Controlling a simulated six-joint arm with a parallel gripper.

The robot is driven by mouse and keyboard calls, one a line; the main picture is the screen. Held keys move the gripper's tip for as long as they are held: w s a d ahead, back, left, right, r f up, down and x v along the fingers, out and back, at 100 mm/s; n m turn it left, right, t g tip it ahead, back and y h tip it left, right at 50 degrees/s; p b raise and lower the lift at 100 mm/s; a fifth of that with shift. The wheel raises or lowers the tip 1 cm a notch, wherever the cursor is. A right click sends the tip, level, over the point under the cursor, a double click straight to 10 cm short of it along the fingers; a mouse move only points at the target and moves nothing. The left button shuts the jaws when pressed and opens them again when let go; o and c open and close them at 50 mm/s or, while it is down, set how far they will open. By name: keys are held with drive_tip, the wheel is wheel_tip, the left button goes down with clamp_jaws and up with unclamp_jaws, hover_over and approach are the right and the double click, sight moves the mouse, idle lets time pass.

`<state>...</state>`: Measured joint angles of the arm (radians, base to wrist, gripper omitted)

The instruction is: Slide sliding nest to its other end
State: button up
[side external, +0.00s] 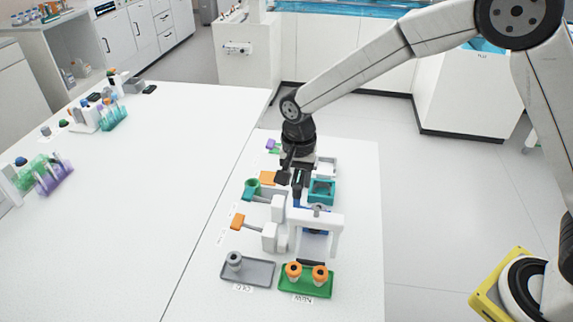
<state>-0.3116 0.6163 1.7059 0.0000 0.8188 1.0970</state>
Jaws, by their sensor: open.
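My gripper (292,181) points down over the middle of the work area, with dark fingers apart, and is open. A small blue part (296,201) shows just below its fingertips; I cannot tell whether they touch. I cannot tell for sure which part is the sliding nest. A white arch (325,222) stands just in front of the gripper, with a grey round piece at its top and a blue part (314,233) partly hidden beneath it. A teal square holder (321,191) is just right of the gripper.
White blocks with an orange paddle (237,222) and a green cup (252,186) stand left. In front are a grey tray (247,271) with one grey piece and a green tray (305,283) with two orange-topped pieces. The bench is bare on the right.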

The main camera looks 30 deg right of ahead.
drive_tip(key=shift+r, duration=1.3)
